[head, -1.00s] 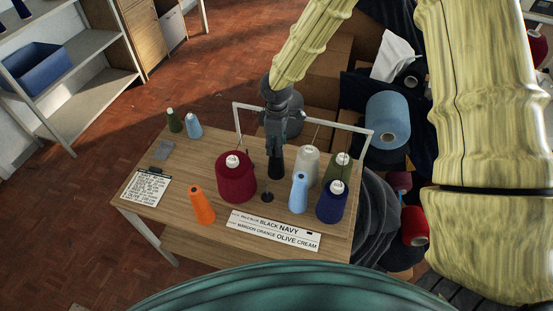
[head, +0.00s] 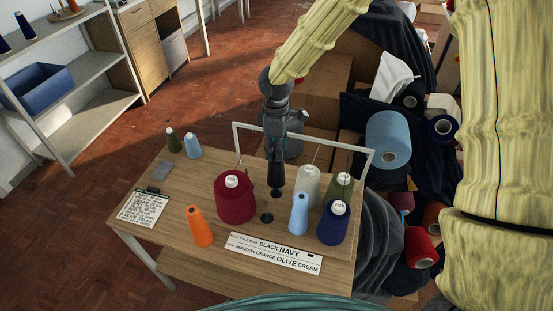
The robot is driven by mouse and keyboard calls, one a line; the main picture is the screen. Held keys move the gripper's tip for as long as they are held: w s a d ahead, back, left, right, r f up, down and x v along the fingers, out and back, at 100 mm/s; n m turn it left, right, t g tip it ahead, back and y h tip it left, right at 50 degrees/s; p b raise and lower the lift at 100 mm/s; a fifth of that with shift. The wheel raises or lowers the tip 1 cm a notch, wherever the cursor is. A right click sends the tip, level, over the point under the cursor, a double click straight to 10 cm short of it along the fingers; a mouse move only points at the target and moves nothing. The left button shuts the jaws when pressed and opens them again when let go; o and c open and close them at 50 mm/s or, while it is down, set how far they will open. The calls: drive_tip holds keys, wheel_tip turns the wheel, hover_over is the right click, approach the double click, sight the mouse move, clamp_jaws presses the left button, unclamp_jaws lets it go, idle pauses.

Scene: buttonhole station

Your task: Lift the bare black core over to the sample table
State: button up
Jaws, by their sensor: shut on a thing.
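The bare black core (head: 276,181) hangs upright, narrow end up, in my gripper (head: 276,152), which is shut on its upper part. The core's wide lower end is behind a small black disc (head: 267,218) on the wooden table (head: 185,262), between the maroon cone (head: 235,199) and the pale blue cone (head: 299,213). I cannot tell how far its lower end is from the table top. My fingers are dark against the core, so the grip's edge is hard to see. No table in view is marked as the sample table.
An orange cone (head: 199,228), a navy cone (head: 333,224), a cream cone (head: 307,187) and an olive cone (head: 340,187) stand close by. A white frame (head: 302,131) spans behind them. Boxes and yarn crowd the right; open floor (head: 65,215) lies left.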

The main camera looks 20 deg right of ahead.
drive_tip(key=shift+r, duration=1.6)
drive_tip(key=shift+r+p, duration=1.3)
drive_tip(key=shift+r, duration=0.2)
